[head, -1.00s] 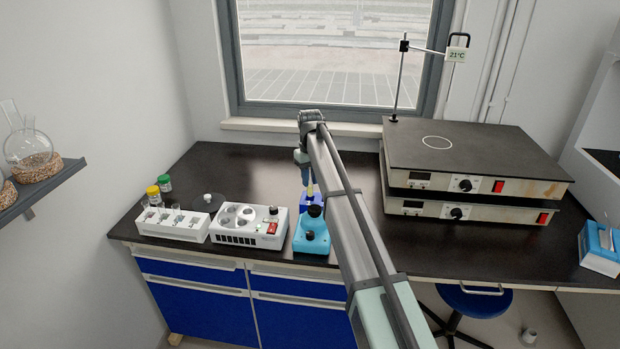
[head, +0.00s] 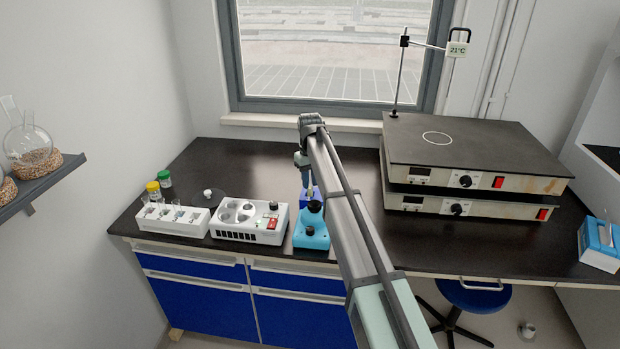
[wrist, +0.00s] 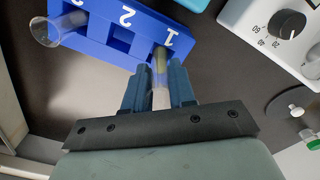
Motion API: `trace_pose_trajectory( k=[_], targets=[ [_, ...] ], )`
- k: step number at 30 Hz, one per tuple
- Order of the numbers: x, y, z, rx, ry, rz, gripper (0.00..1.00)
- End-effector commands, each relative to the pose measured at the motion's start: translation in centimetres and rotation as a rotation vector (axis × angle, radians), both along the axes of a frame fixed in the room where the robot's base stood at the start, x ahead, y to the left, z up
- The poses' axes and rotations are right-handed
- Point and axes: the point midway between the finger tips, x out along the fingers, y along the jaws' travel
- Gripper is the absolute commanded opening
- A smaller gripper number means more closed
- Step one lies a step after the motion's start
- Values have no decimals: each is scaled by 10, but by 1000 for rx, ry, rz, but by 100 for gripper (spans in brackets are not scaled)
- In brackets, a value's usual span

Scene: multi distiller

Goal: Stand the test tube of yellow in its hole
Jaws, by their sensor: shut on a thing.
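My gripper (wrist: 158,75) is shut on a clear test tube (wrist: 161,62) with yellow in its far end. In the wrist view the tube's yellow end is at the hole marked 1 of the blue rack (wrist: 92,38); I cannot tell how deep it sits. The hole marked 2 is empty. Another clear tube (wrist: 46,31) stands at the rack's left end. In the head view my gripper (head: 304,168) is just above the rack (head: 303,201), which is partly hidden behind a teal device.
The teal device (head: 311,238) stands in front of the rack. A white centrifuge-like machine (head: 262,232) and a white tube holder (head: 165,226) stand to the left. Stacked hotplates (head: 470,205) stand to the right. The bench behind the machines is largely clear.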

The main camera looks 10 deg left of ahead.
Motion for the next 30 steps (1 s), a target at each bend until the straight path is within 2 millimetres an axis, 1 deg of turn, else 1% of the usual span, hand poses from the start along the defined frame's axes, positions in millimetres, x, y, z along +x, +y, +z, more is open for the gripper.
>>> trace_pose_trajectory(
  k=[30],
  targets=[
    [0, 0, -31, 0, 0, 0, 0]
  ],
)
